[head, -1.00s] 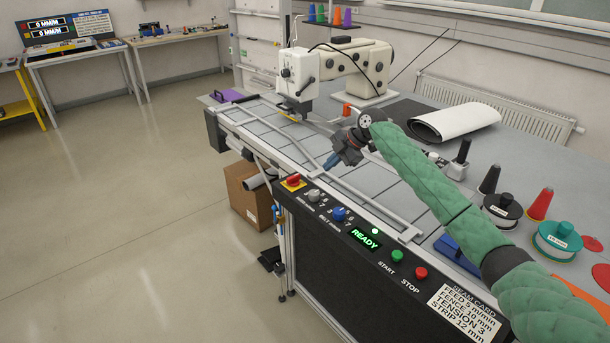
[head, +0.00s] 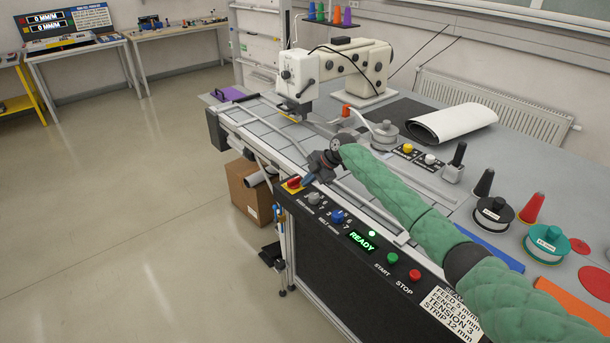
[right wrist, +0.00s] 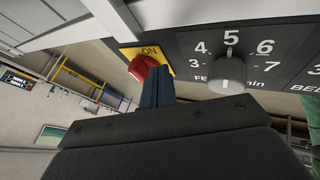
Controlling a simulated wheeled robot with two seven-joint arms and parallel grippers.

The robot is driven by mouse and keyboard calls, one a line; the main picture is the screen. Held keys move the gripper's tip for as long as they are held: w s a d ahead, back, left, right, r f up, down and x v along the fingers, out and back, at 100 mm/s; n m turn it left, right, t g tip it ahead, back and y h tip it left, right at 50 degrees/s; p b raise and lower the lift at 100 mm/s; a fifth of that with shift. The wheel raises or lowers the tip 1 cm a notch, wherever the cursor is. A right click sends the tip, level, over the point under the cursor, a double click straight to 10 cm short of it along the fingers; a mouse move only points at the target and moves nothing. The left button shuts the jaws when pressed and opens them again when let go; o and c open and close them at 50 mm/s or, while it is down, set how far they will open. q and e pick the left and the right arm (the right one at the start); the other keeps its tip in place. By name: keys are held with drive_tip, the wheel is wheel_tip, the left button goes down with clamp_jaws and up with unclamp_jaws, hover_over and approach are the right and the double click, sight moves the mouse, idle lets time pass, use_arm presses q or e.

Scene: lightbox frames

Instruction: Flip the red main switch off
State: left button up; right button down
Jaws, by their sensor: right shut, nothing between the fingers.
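The red main switch (head: 293,182) sits on a yellow plate at the far left end of the black control panel (head: 340,255). In the right wrist view the red switch knob (right wrist: 142,67) is upper left of centre, and "ON" shows on its yellow plate (right wrist: 160,57). My right gripper (head: 308,181) is shut and empty, just right of the switch in the head view. In the wrist view its blue fingers (right wrist: 157,88) are close beside the knob; I cannot tell whether they touch it. My left gripper is not in view.
A grey feed dial (right wrist: 227,75) is close to the right of the fingers. The blue dial (head: 338,216), green START button (head: 392,257) and red STOP button (head: 415,275) are along the panel. The display (head: 362,242) reads READY. A sewing machine (head: 345,70) stands behind on the table.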

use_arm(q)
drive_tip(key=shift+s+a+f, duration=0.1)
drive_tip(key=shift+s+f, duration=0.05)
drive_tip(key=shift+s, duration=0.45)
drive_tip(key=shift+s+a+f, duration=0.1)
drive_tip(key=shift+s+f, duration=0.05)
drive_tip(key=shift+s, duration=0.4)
use_arm(e)
drive_tip(key=shift+w+a, duration=0.45)
drive_tip(key=shift+w, duration=0.15)
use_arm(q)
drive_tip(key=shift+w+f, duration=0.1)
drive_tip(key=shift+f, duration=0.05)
use_arm(e)
drive_tip(key=shift+d, duration=0.1)
drive_tip(key=shift+f, duration=0.1)
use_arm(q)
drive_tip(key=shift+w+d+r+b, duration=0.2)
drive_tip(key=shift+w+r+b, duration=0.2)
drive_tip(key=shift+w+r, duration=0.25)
use_arm(e)
drive_tip(key=shift+w+n, duration=0.1)
drive_tip(key=shift+n, duration=0.2)
